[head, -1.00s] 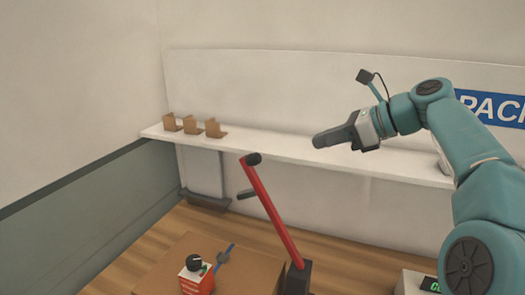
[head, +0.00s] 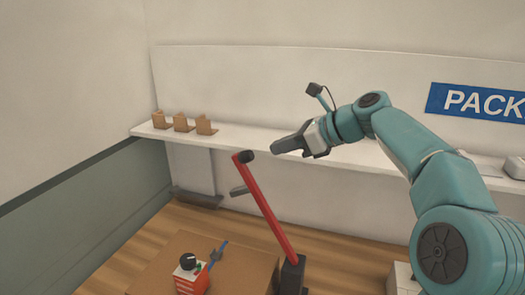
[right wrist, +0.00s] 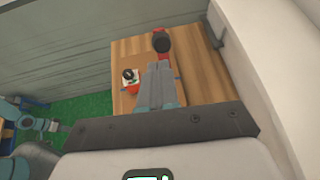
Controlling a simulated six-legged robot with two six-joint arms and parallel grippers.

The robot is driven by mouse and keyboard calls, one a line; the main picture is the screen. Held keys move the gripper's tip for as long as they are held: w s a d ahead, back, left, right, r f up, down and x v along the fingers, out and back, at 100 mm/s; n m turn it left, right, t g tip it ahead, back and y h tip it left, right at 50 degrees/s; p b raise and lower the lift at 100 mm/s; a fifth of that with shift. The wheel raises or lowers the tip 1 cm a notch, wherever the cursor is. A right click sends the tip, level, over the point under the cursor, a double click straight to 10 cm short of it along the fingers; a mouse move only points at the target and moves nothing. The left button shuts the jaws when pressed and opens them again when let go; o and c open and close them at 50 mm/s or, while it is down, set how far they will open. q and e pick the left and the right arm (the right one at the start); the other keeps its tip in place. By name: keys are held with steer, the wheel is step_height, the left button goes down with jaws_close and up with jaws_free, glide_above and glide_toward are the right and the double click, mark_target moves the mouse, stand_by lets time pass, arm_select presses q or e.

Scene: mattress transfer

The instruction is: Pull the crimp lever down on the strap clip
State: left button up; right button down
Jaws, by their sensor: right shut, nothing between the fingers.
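The crimp lever (head: 265,210) is a long red bar with a dark knob (head: 248,156) at its top end. It stands raised, leaning up and left from a black base (head: 291,275). A blue strap (head: 224,246) with a small dark clip (head: 215,256) lies on the brown box (head: 245,268) left of the base. My right gripper (head: 276,148) is shut and empty, with its tips just right of the knob in the head view; I see a gap there. In the right wrist view the knob (right wrist: 161,43) shows beyond the fingertips (right wrist: 160,66).
A red and white device with a black knob (head: 190,278) stands on the box's left part. A white shelf (head: 340,155) runs along the back wall, with several small brown card pieces (head: 183,123) at its left end. Wooden surface is clear left of the box.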

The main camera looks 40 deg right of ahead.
mark_target(251, 156)
steer(key=x, duration=0.5)
steer(key=shift+w+a+r+p, duration=0.1)
steer(key=shift+a+r+p, duration=0.05)
steer(key=shift+p, duration=0.2)
steer(key=shift+w+f, duration=0.15)
steer(key=shift+f, duration=0.1)
steer(key=shift+w, duration=0.2)
steer(key=shift+w+a+f, duration=0.1)
